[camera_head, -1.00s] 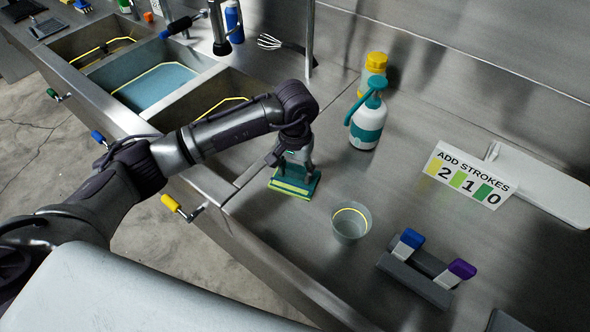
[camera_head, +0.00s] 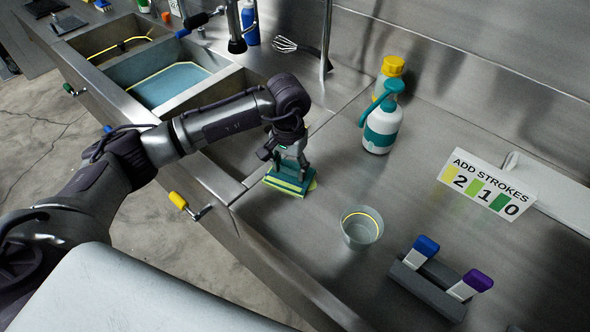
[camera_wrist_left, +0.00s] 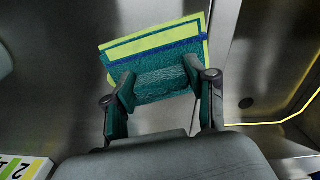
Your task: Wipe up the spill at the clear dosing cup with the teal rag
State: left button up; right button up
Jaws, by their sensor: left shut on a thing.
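My left gripper (camera_head: 290,170) is shut on the teal rag (camera_head: 285,184), a folded pad with yellow-green layers or edging. The rag is low at the steel counter, near the sink-side edge; whether it presses on the steel I cannot tell. In the left wrist view the rag (camera_wrist_left: 165,80) sits between the two fingers. The clear dosing cup (camera_head: 361,230), with a yellow line near its rim, stands upright to the right of the rag, apart from it. A small yellow-green patch (camera_head: 313,185) shows at the rag's right side; whether it is spill or rag is unclear. My right gripper is not in view.
A teal-and-white spray bottle (camera_head: 381,130) stands behind, with a yellow-capped bottle (camera_head: 391,68). A grey holder (camera_head: 428,288) with blue- and purple-topped pieces is right of the cup. A number sign (camera_head: 486,185) stands farther right. Sink basins (camera_head: 170,80) lie left.

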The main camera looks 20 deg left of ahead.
aim_at(308, 182)
pick_arm(q)
jog(key=shift+s+a+f, duration=0.1)
jog(key=shift+a+f, duration=0.05)
jog(key=shift+f, duration=0.05)
jog(key=shift+d, duration=0.5)
jog(key=shift+s+d+b, duration=0.2)
jog(key=shift+d+b, duration=0.5)
jog(key=shift+d, duration=1.4)
jog(key=d+b, duration=0.1)
jog(key=d, duration=0.2)
jog(key=shift+d+b, duration=0.2)
jog(key=shift+b, duration=0.1)
jog(key=shift+d+r, duration=0.25)
jog(key=shift+d, duration=0.05)
